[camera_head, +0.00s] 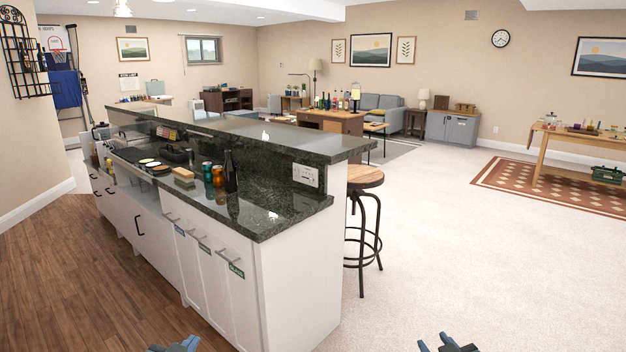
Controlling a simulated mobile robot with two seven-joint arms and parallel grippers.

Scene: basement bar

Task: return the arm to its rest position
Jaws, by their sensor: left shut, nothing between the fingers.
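My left gripper (175,346) shows only as a small blue-grey tip at the bottom edge, in front of the bar counter's cabinets and over the wood floor. It is shut and holds nothing. My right gripper (447,345) shows at the bottom edge, right of the counter, over the pale carpet. Only its top parts are in view, so whether its fingers are open or shut is unclear. Both arms are otherwise below the picture. Neither gripper visibly touches anything.
A dark granite bar counter (262,208) on white cabinets stands ahead, its near end close to the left gripper. It bears a dark bottle (230,172) and several cans. A wooden-seat stool (364,176) stands right of it. Open carpet lies to the right.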

